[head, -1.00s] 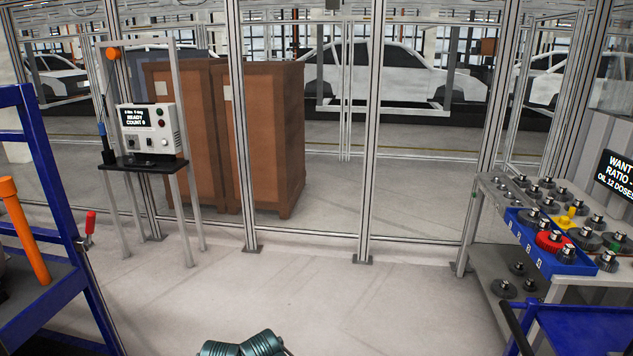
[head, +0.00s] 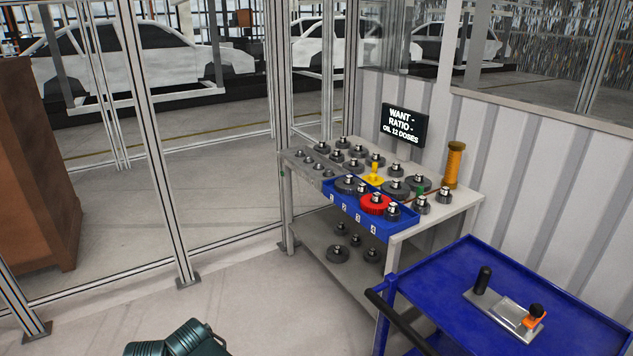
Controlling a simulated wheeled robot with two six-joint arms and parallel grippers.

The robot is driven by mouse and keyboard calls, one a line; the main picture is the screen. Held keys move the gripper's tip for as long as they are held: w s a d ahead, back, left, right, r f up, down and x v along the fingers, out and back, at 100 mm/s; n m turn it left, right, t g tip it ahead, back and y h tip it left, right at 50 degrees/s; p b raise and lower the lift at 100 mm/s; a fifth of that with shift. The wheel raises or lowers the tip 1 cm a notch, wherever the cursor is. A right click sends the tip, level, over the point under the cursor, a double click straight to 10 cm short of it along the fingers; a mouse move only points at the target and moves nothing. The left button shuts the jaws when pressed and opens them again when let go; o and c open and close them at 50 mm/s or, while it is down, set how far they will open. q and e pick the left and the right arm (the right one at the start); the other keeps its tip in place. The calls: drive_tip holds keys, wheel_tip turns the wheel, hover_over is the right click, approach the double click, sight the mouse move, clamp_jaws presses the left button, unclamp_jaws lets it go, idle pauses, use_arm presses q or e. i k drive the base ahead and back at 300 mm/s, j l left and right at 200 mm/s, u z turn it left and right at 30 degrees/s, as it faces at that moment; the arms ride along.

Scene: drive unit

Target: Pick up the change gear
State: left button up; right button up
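Several change gears stand on the grey rack table (head: 440,213) at the right of the head view, most of them dark grey with a silver hub. A red gear (head: 375,204) sits in the blue numbered tray (head: 345,205) at the table's front edge, with grey gears beside it. A yellow gear (head: 373,176) stands behind the tray. A green piece (head: 417,193) shows among the grey gears. Which one is the change gear meant, I cannot tell. Neither of my grippers shows; only a teal part of my own body is at the bottom edge.
A blue cart (head: 450,265) with a black handle stands in front of the table and carries a metal plate fixture (head: 505,313). A sign (head: 405,124) reads "WANT - RATIO - OIL 12 DOSES". Fence posts and a brown cabinet (head: 35,170) are left. The floor before the table is clear.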

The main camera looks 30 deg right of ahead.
sight(374, 203)
drive_tip(key=i+z, duration=0.15)
drive_tip(key=i, duration=0.45)
drive_tip(key=i+z, duration=0.2)
drive_tip(key=i, duration=0.4)
drive_tip(key=i+j+z, duration=0.15)
drive_tip(key=i, duration=0.4)
drive_tip(key=i+l+z, duration=0.15)
drive_tip(key=i+z, duration=0.65)
drive_tip(key=i+j+z, duration=0.25)
drive_tip(key=i+z, duration=0.15)
drive_tip(key=i, duration=0.15)
drive_tip(key=i+z, duration=0.15)
drive_tip(key=z, duration=1.7)
